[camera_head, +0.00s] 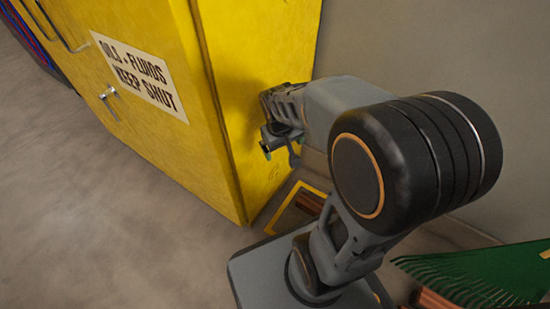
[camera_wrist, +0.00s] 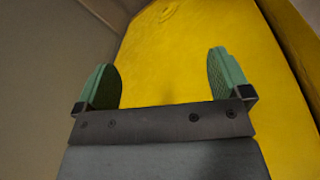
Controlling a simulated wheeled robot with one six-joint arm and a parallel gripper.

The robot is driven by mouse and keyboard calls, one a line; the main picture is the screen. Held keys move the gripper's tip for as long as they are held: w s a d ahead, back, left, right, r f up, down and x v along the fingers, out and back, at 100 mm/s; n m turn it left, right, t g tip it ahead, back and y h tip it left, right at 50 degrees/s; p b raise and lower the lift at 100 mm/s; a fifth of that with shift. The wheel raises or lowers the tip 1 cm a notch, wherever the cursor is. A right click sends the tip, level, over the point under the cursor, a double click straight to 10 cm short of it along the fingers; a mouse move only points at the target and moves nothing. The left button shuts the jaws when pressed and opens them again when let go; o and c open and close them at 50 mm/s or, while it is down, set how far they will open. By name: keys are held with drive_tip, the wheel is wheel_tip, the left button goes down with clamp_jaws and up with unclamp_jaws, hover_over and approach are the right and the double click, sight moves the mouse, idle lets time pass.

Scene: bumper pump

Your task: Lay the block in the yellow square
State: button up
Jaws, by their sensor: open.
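The yellow square (camera_head: 285,209) is a painted outline on the floor, beside the foot of the yellow cabinet. My arm hides its right part. A reddish-brown block (camera_head: 310,203) shows inside the outline, also partly hidden by my arm; I cannot tell its full shape. My gripper (camera_head: 279,150) is above the square, close to the cabinet's side. In the wrist view its two green fingers (camera_wrist: 165,75) stand wide apart with nothing between them. They point along the yellow cabinet side, and the block and square do not show there.
The tall yellow cabinet (camera_head: 110,120), labelled "Oils + Fluids Keep Shut", stands close left of my gripper. A grey wall (camera_head: 420,50) is behind. A green rake-like thing (camera_head: 480,275) lies at the lower right. The floor (camera_head: 120,240) at left is clear.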

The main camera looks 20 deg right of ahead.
drive_tip(key=s+a+r+t+y, duration=0.1)
drive_tip(key=s+a+r, duration=0.3)
drive_tip(key=s+a, duration=0.1)
drive_tip(key=shift+s+a+m+y, duration=0.15)
drive_tip(key=shift+s+m+y, duration=0.15)
drive_tip(key=shift+s, duration=0.4)
drive_tip(key=shift+r, duration=0.1)
